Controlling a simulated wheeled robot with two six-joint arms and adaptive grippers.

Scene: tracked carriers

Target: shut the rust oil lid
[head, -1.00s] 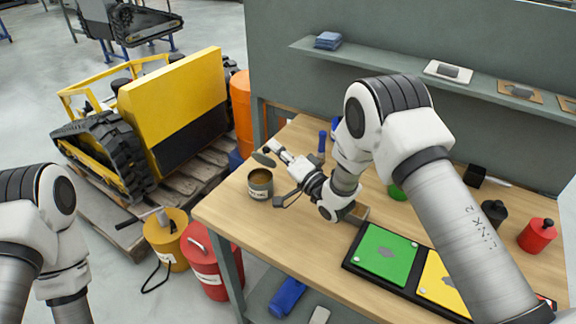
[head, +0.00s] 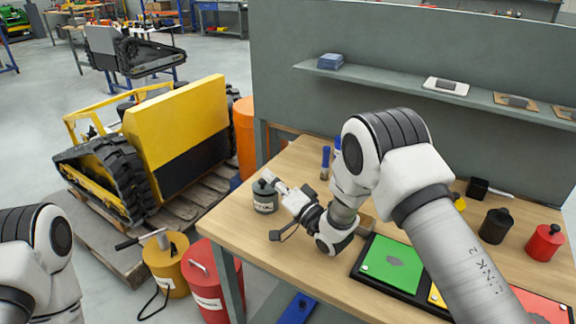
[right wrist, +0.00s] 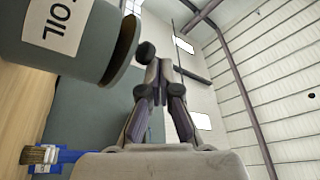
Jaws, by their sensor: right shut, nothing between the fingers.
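The grey oil can (head: 264,204) stands on the bench near its left edge, with a white label; it also shows in the right wrist view (right wrist: 62,40), where the label reads "OIL". Its dark lid (head: 262,187) lies over the mouth. In the right wrist view the lid (right wrist: 122,45) with its round knob (right wrist: 146,50) sits at the rim; I cannot tell whether it is fully seated. My right gripper (head: 272,178) is shut and empty, its fingertips beside the lid; it also shows in the right wrist view (right wrist: 166,68). My left gripper is out of view.
A blue-handled brush (right wrist: 55,156) shows near the can in the right wrist view. A green tray section (head: 392,262), a black container (head: 495,226) and a red container (head: 544,242) are to the right. The bench front is clear near the can.

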